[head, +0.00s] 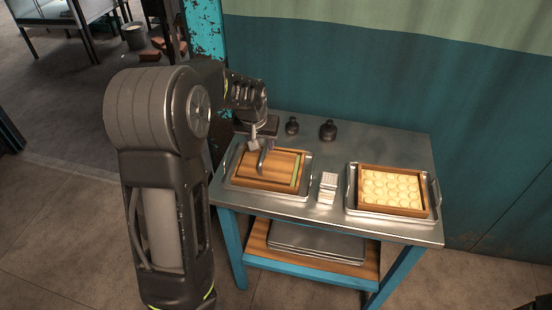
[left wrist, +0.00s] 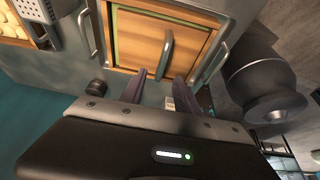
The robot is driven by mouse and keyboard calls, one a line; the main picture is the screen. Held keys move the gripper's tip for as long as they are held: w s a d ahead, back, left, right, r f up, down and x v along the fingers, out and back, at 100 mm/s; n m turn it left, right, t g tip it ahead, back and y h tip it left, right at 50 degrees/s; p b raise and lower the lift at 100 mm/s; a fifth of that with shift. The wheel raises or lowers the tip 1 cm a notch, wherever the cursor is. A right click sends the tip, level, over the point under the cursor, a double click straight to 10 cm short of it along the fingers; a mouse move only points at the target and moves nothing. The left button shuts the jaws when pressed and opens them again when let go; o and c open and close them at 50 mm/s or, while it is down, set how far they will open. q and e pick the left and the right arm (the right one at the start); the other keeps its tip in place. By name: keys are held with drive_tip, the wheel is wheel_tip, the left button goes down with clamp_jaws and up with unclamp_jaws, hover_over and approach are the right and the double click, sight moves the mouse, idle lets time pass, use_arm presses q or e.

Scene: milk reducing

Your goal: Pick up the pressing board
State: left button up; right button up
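The pressing board (head: 275,165) is a striped wooden board with a raised handle (head: 263,160). It lies in a wood-framed metal tray at the left of the table. In the left wrist view the board (left wrist: 143,38) and its handle (left wrist: 167,53) show close ahead. My left gripper (head: 259,146) is above the back part of the board near the handle. Its two fingers are apart, with nothing between them, and the handle lies just beyond the fingertips (left wrist: 159,77) in the left wrist view. I cannot see my right gripper.
A second metal tray (head: 435,193) at the right holds a wooden frame with several round pale pieces.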

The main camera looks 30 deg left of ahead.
sight(263, 154)
use_arm(q)
drive_tip(key=shift+s+r, duration=0.15)
drive_tip(key=shift+s, duration=0.15)
drive_tip(key=shift+x, duration=1.4)
drive_tip(key=p+x, duration=0.1)
drive_tip(key=x, duration=0.4)
drive_tip(key=shift+c, duration=0.2)
clamp_jaws()
idle(0.7)
